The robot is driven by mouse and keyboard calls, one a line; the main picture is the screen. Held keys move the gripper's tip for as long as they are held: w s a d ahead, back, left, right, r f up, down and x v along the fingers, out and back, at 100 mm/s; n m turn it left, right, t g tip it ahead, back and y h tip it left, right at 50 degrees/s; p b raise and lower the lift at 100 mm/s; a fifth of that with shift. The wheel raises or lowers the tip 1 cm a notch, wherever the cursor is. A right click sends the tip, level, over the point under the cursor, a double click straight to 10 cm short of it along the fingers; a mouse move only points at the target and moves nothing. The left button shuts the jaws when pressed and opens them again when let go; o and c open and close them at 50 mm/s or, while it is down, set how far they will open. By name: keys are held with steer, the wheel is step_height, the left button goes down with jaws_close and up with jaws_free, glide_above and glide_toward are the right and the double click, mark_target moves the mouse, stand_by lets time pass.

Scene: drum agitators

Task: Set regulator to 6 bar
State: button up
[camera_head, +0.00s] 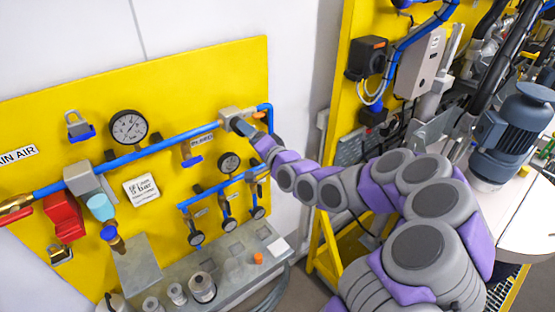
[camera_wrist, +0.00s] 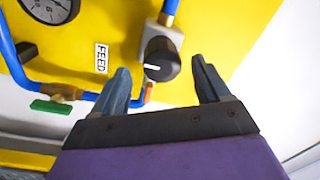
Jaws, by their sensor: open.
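The regulator's black knob (camera_wrist: 162,62) with a white pointer line shows in the wrist view, on a grey body in the blue pipe. In the head view the grey regulator body (camera_head: 230,114) is at the right end of the upper pipe; my gripper hides its knob. My gripper (camera_wrist: 161,68) is open, its fingers on either side of the knob in the picture; I cannot tell whether they touch it. It also shows in the head view (camera_head: 243,127). A gauge (camera_wrist: 48,8) is cut off at the wrist view's top left. A white sign reading "bar" (camera_head: 141,189) hangs on the panel.
A FEED label (camera_wrist: 101,58) and a green valve handle (camera_wrist: 50,107) are left of the knob. A large gauge (camera_head: 129,127) and a small gauge (camera_head: 229,163) are on the yellow panel. A grey shelf (camera_head: 225,262) with fittings lies below; a blue motor (camera_head: 510,135) stands right.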

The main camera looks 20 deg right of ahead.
steer(key=b+v, duration=1.1)
steer(key=v, duration=0.3)
steer(key=shift+d+f+b, duration=0.15)
steer(key=shift+d+b, duration=0.1)
steer(key=shift+b, duration=0.15)
stand_by(0.4)
